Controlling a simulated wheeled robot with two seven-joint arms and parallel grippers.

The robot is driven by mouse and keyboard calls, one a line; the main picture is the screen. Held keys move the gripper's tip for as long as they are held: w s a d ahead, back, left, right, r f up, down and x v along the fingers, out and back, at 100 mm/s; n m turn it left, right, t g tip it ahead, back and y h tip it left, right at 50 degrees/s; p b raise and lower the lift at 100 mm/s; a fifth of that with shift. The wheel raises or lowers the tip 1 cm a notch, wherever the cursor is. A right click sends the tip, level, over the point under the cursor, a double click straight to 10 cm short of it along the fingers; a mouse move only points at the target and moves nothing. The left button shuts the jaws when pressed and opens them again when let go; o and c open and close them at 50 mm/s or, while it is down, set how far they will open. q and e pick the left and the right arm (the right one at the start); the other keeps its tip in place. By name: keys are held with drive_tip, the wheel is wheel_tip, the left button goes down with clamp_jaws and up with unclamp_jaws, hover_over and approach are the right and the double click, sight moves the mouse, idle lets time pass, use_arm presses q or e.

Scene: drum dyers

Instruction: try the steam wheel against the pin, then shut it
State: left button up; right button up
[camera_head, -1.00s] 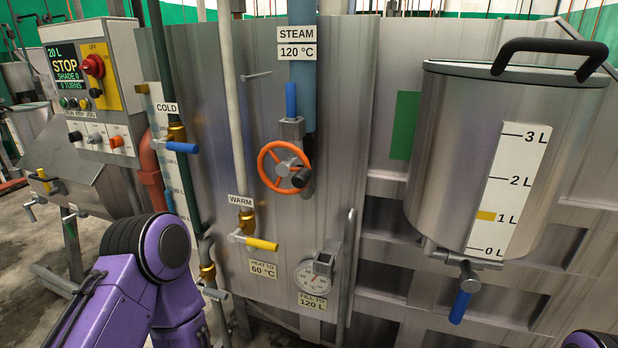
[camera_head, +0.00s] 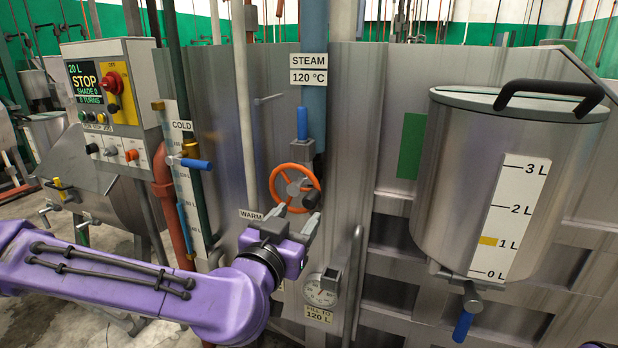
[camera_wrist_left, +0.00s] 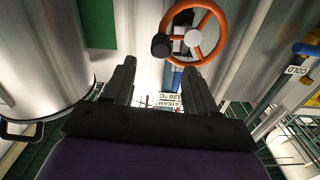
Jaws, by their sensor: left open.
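The orange steam wheel (camera_head: 297,187) with a grey hub and black knob sits on the grey panel under the STEAM 120 °C label (camera_head: 308,69). A blue upright handle (camera_head: 302,122) stands just above it; I cannot tell whether this is the pin. My left gripper (camera_head: 295,218) is just below and in front of the wheel, open and empty, its fingers pointing up at it. In the left wrist view, the wheel (camera_wrist_left: 193,38) shows beyond the spread fingers (camera_wrist_left: 159,74), apart from them. My right gripper is out of view.
The WARM pipe (camera_head: 244,120) runs just left of the wheel. The COLD valve's blue lever (camera_head: 196,163) is further left, near the control box (camera_head: 118,90). A dial (camera_head: 320,291) sits below. A steel measuring pot (camera_head: 460,170) hangs at the right.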

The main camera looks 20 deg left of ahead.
sight(308, 204)
use_arm(q)
drive_tip(key=w, duration=0.3)
drive_tip(key=w+p, duration=0.1)
drive_tip(key=w, duration=0.3)
drive_tip(key=shift+w+d+f, duration=0.15)
drive_tip(key=shift+f, duration=0.05)
clamp_jaws()
